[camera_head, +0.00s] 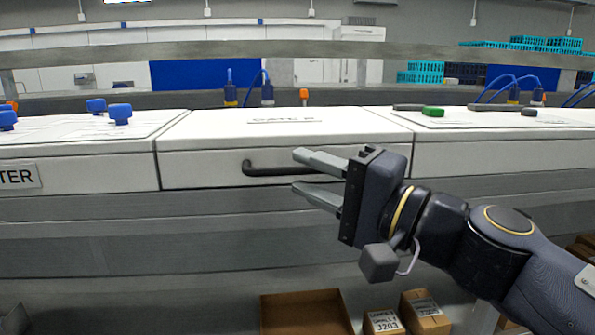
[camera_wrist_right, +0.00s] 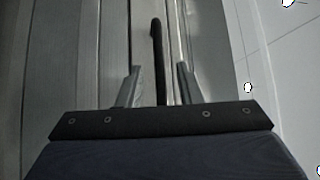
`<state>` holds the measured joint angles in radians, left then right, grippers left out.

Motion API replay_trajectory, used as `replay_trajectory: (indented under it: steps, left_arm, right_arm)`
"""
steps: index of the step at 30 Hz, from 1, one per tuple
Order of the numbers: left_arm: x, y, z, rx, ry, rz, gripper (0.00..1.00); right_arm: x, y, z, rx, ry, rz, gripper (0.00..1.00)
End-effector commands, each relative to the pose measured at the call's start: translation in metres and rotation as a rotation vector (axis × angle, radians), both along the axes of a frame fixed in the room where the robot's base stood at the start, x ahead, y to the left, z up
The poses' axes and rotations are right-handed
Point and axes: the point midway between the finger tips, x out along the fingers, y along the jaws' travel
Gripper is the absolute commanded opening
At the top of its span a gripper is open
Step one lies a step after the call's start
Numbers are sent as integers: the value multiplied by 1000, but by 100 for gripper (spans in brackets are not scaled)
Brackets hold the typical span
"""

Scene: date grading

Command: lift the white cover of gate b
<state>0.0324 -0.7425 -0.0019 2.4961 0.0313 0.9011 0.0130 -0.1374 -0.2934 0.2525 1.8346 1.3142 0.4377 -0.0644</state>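The white cover of gate B (camera_head: 215,128) lies closed in the middle of the head view, with a label on its top that I can only partly read. Its black bar handle (camera_head: 262,169) is on the front face. My right gripper (camera_head: 308,175) is open in front of the handle's right part, one finger above and one below its level. In the right wrist view the handle (camera_wrist_right: 157,60) runs between the two open fingers (camera_wrist_right: 158,88). I cannot tell whether the fingers touch it. The handle's right end is hidden behind the gripper. My left gripper is not in view.
A white panel with blue knobs (camera_head: 120,113) is on the left. Another white cover (camera_head: 490,150) with a green piece (camera_head: 433,111) is on the right. A grey rail (camera_head: 200,250) runs below. An open cardboard box (camera_head: 305,312) and small cartons (camera_head: 425,312) are underneath.

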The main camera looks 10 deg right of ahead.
Motion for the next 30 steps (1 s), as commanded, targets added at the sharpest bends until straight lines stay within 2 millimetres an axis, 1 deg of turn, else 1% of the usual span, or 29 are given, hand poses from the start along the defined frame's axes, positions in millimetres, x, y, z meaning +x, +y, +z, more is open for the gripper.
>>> replay_trajectory:
  steps: [3,6,15,17,21,23,30]
  left_arm:
    - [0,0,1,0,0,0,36]
    - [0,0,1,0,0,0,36]
    - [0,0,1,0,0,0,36]
    - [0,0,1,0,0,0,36]
    - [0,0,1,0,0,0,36]
    - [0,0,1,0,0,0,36]
    - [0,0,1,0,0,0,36]
  right_arm:
    - [11,11,2,0,1,2,33]
    - [16,16,3,-1,-1,1,33]
    - [18,18,3,-2,-1,-1,33]
    - [18,18,3,-2,-1,-1,26]
    - [18,18,3,-2,-1,-1,8]
    - [18,18,3,-2,-1,-1,0]
    - [18,18,3,-2,-1,0,0]
